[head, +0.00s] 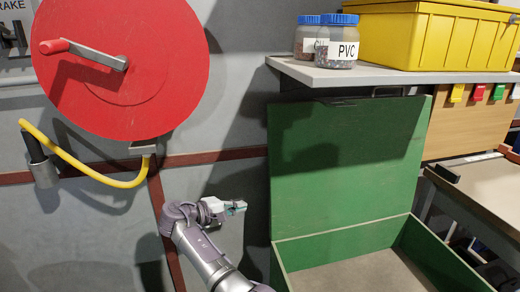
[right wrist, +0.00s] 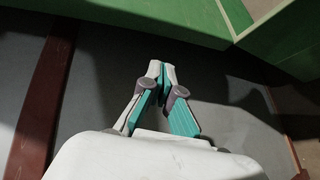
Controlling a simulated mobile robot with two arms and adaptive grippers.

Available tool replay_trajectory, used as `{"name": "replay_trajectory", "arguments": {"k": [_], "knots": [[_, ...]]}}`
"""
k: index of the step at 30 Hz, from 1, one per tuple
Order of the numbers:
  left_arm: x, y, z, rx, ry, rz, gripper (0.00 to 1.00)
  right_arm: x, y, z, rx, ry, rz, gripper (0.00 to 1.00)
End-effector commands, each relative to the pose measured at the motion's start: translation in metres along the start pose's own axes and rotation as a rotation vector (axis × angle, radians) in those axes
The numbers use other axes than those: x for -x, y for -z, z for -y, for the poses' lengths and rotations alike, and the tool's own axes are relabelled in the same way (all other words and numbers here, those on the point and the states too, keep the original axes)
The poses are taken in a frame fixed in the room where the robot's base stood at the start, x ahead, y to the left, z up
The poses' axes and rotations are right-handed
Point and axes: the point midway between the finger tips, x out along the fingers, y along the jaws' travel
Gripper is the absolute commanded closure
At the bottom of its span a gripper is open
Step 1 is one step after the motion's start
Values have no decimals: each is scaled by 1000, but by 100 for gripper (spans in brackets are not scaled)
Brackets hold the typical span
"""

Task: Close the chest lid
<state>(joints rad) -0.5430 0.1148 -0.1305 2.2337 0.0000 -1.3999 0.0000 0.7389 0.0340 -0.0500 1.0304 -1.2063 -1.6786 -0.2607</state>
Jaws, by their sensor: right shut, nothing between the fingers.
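The green chest stands at the lower right of the head view, and its open box (head: 345,242) shows an empty-looking bottom. Its green lid (head: 345,165) stands upright, raised at the back under the grey shelf. My right gripper (head: 240,207) is left of the chest and lid, apart from them, with its fingers shut and empty. In the right wrist view the shut fingertips (right wrist: 161,70) point towards a green part of the chest (right wrist: 170,18) along the top, with a gap between. My left gripper is not in view.
A grey shelf (head: 300,72) above the lid carries two jars (head: 338,42) and a yellow bin (head: 430,38). A red disc with a crank (head: 150,75) and a yellow hose (head: 85,170) are on the left wall. A bench (head: 485,185) stands at the right.

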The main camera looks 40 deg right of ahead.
Motion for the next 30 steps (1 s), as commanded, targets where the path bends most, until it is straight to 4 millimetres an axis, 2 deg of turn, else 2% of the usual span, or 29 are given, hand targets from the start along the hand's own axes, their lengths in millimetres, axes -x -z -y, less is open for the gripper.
{"name": "replay_trajectory", "arguments": {"k": [1,3,6,9,14,24,30], "knots": [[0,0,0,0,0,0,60,9,10,-36,-4,-54,33,100],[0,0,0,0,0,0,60,19,16,-75,-2,-122,79,100],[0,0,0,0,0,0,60,33,20,-117,0,-195,128,100],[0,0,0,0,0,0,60,41,21,-142,2,-240,157,100],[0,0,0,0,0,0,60,38,19,-157,2,-264,175,100],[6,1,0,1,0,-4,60,-19,9,-172,0,-263,174,100],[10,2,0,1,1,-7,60,-42,5,-178,1,-262,171,100]]}}
